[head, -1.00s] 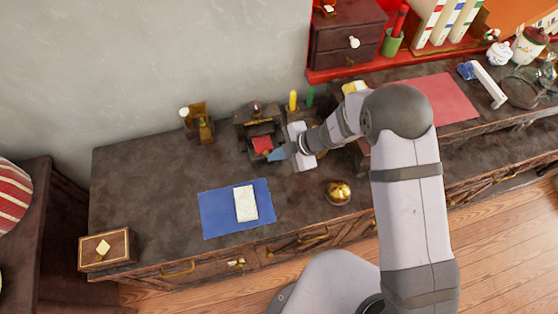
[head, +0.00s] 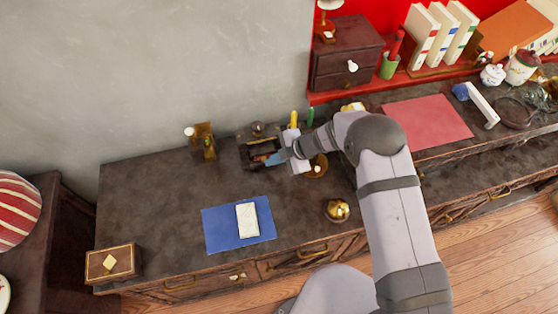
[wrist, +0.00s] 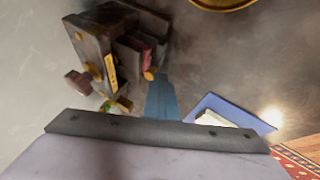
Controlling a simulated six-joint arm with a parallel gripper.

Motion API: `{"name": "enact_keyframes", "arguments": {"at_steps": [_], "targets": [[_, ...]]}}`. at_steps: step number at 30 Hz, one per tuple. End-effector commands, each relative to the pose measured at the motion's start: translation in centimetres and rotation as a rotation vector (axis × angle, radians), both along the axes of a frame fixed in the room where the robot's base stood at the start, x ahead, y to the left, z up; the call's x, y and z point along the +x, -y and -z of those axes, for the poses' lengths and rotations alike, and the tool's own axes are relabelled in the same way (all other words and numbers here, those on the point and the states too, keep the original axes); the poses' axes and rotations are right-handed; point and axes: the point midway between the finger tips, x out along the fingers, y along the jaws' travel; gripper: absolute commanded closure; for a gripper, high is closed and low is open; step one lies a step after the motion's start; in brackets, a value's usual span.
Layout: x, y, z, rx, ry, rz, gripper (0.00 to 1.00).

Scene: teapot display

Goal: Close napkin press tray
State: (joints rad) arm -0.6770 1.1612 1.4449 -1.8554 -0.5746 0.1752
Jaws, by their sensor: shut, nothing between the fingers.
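The napkin press (head: 256,141) is a small dark wooden box near the wall, at the left of my arm. In the wrist view the press (wrist: 92,45) shows tilted, with a brass plate and a knob. Its tray (wrist: 128,58) shows a dark red area and a small brass knob at its end. I cannot tell exactly how far in the tray sits. My gripper (head: 270,160) has blue fingers, shut and empty, at the front of the press. In the wrist view my gripper (wrist: 160,78) is right by the tray's brass knob; contact is unclear.
A blue mat (head: 228,237) with a white booklet (head: 247,219) lies in front. A brass bell (head: 337,210) stands to the right and a small wooden box (head: 113,264) at the left end. A brass-coloured stand (head: 203,140) is left of the press.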

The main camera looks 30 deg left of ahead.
Motion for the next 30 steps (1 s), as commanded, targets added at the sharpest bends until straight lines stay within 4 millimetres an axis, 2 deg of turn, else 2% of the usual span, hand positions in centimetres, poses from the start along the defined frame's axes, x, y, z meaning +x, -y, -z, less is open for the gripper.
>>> {"name": "enact_keyframes", "arguments": {"at_steps": [1, 5, 14, 24, 30], "targets": [[0.4, -0.1, -0.3, 0.006, 0.009, 0.008, 1.0], [0.1, 0.5, -0.4, 0.006, 0.008, 0.009, 1.0], [-2.1, 3.9, -0.3, 0.001, 0.0, 0.004, 1.0], [-1.3, 7.5, -5.5, 0.005, 0.005, 0.002, 1.0], [-1.2, 9.0, -7.3, 0.003, 0.002, 0.001, 1.0]]}}
